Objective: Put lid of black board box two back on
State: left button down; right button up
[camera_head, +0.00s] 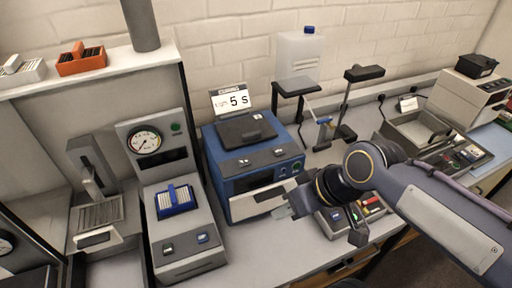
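I cannot tell for sure which thing is black board box two or its lid. One open dark tray (464,158) with small coloured parts lies at the right, beside a grey open-topped box (418,131). A small grey unit with coloured pieces (372,206) sits partly hidden behind my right gripper. My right gripper (321,222) comes in from the right. Its fingers look spread apart with nothing between them, in front of the blue machine's right side. My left gripper is not in view.
A blue machine (231,179) with a "5 S" sign stands mid-bench. A grey gauge unit (187,243) with a blue rack (176,201) is to its left. An orange rack (82,60) sits on the shelf. The bench front is partly bare.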

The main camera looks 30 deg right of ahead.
jog(key=w+d+r+n+g+h, duration=0.1)
jog(key=w+d+r+n, duration=0.2)
jog(key=w, duration=0.4)
jog(key=w+d+r+n+g, duration=0.1)
jog(key=w+r+n, duration=0.2)
jog(key=w+n, duration=0.25)
jog(key=n+g+h+b, duration=0.2)
jog(key=n+g+h, duration=0.1)
jog(key=n, duration=0.5)
send_over(252, 134)
jog(key=shift+a+r+m, duration=0.1)
jog(key=shift+r+m, duration=0.15)
jog(key=shift+w+a+f, duration=0.1)
jog(key=shift+w, duration=0.05)
jog(key=shift+f, duration=0.25)
jog(key=f+p, duration=0.1)
jog(key=f, duration=0.6)
jog(key=shift+d+f, duration=0.1)
jog(key=shift+d, duration=0.1)
grip_shut()
